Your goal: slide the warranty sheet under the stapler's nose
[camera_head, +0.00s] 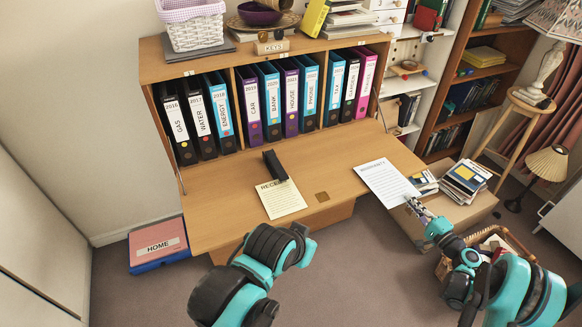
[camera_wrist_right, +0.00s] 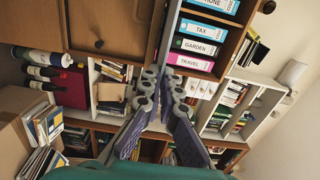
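The warranty sheet (camera_head: 385,183) is a white printed page at the desk's right end, partly past its front edge. My right gripper (camera_head: 415,203) is shut on the sheet's near right edge. In the right wrist view the fingers (camera_wrist_right: 161,84) close on the sheet (camera_wrist_right: 170,35), seen nearly edge-on. I cannot tell whether the sheet touches the desk. The black stapler (camera_head: 274,165) stands on the desk to the left of the sheet, apart from it. A cream receipt page (camera_head: 281,200) lies at the stapler's near end. My left arm shows at the bottom, but its gripper does not.
Several binders (camera_head: 250,105) stand in the shelf behind. Books (camera_head: 465,178) sit on a low box at right. A pink HOME folder (camera_head: 158,245) lies on the floor at left.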

